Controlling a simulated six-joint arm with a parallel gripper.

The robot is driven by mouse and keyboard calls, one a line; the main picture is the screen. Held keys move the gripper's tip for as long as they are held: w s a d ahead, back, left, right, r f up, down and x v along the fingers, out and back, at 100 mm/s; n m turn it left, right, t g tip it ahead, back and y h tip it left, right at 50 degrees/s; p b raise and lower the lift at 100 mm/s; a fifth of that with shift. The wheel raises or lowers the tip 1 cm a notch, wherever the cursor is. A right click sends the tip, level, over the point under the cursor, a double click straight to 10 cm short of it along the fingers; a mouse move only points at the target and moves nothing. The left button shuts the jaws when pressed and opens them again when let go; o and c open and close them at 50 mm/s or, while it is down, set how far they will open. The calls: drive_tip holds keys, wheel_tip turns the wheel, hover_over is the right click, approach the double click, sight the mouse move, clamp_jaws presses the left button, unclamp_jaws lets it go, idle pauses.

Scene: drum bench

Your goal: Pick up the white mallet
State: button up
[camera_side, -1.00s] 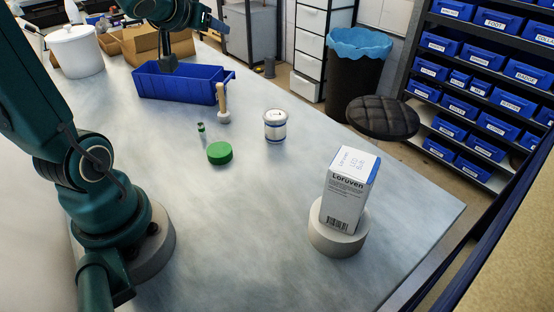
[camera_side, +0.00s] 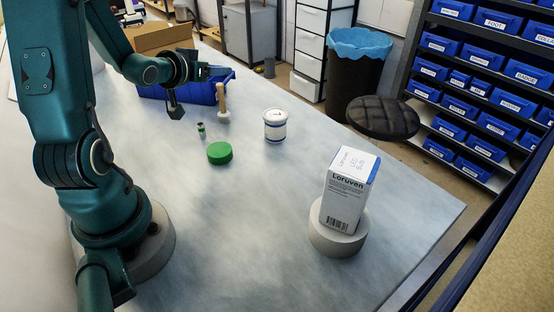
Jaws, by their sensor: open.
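The white mallet (camera_side: 222,97) stands upright on the bench, its pale wooden handle up and its small white head down on the surface. It is in front of the right end of the blue bin. My gripper (camera_side: 197,92) is open and empty. It is just left of the mallet in the picture, with a dark finger hanging low in front of the bin. The other finger is near the top of the handle; I cannot tell whether it touches it.
A blue bin (camera_side: 201,94) stands behind my gripper. Nearby are a small green-and-white cylinder (camera_side: 201,131), a green disc (camera_side: 220,153) and a white-and-blue tin (camera_side: 275,126). A Loruven box (camera_side: 345,190) stands on a round grey base (camera_side: 338,240). The front middle of the bench is clear.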

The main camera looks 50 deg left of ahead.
sight(220, 102)
wheel_tip(220, 102, down, 9)
drive_tip(key=shift+r, duration=0.15)
drive_tip(key=shift+x, duration=2.55)
clamp_jaws()
